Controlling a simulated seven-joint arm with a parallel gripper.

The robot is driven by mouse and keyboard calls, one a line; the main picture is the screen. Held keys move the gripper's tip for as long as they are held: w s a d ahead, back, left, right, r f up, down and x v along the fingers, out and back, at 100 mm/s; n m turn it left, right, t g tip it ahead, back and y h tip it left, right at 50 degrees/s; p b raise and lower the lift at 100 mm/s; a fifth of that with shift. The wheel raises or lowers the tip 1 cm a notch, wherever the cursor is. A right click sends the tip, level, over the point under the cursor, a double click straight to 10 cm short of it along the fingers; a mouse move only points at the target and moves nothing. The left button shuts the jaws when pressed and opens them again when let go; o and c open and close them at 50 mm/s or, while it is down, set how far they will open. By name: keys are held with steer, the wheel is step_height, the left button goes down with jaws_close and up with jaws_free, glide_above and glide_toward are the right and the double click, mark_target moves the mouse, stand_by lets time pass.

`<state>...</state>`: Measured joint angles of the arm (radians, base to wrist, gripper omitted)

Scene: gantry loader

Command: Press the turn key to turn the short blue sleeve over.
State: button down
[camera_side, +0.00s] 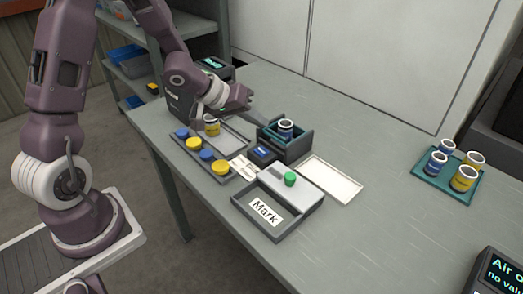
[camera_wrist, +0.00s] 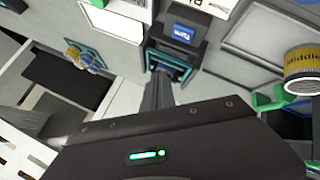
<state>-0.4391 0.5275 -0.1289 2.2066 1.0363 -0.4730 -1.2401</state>
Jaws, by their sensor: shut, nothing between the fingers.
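The short blue sleeve (camera_side: 285,131), with a white rim, stands in the dark cradle of the turning station (camera_side: 298,149) in the side view. The turn key (camera_side: 262,152) is a dark block with a blue face at the station's front. In the wrist view its blue "Turn" label (camera_wrist: 183,32) shows just beyond the teal-edged opening of the station (camera_wrist: 172,64). I cannot make out the sleeve there. My gripper (camera_wrist: 157,92) is shut and empty, its fingers near the station. In the side view my gripper (camera_side: 246,103) is above and left of the station, apart from the key.
A "Mark" box (camera_side: 266,213) with a green button (camera_side: 290,179) is in front. A teal tray (camera_side: 442,187) holds several sleeves. The right tabletop is mostly clear.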

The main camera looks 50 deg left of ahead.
glide_toward(271, 146)
steer(key=x, duration=0.4)
steer(key=shift+d+f, duration=0.15)
stand_by(1.8)
steer(key=shift+f, duration=0.4)
steer(key=shift+f, duration=0.4)
stand_by(0.4)
steer(key=shift+r, duration=0.8)
